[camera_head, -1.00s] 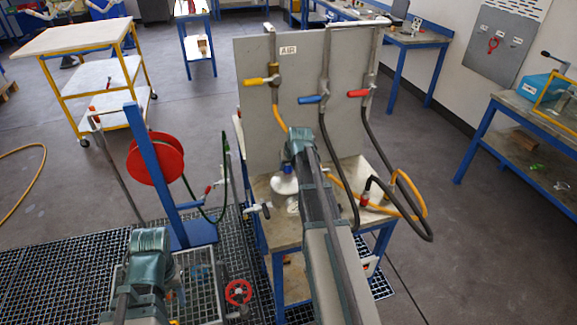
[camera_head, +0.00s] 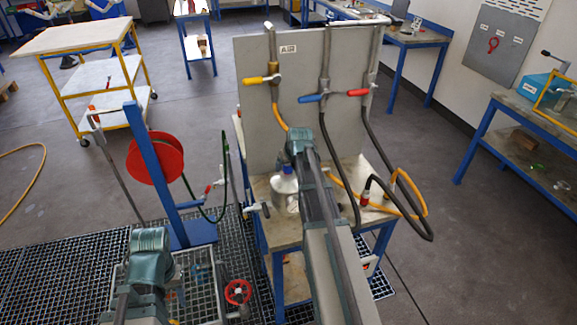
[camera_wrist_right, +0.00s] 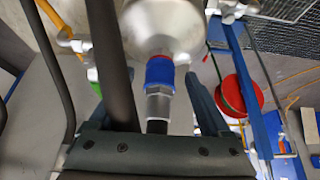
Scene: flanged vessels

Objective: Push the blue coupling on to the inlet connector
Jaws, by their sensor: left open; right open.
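The blue coupling (camera_wrist_right: 160,71) is in the middle of the right wrist view, on a grey metal fitting with a dark hose end below it. Its far end meets the silver vessel (camera_wrist_right: 162,25); the inlet connector is hidden there, so I cannot tell how far on it sits. My right gripper (camera_wrist_right: 157,92) is open, its fingers on either side of the fitting. In the head view the vessel (camera_head: 282,198) stands on the bench below my right gripper (camera_head: 296,150), with a small blue spot at its top. My left gripper (camera_head: 150,245) is open over the grating at lower left, away from the bench.
An upright grey panel (camera_head: 262,120) behind the vessel carries yellow, blue and red valve handles. Black and yellow hoses (camera_head: 418,205) loop at the bench's right. A red reel (camera_head: 155,158) on a blue post stands left of the bench. A dark hose (camera_wrist_right: 110,65) passes close to my right gripper.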

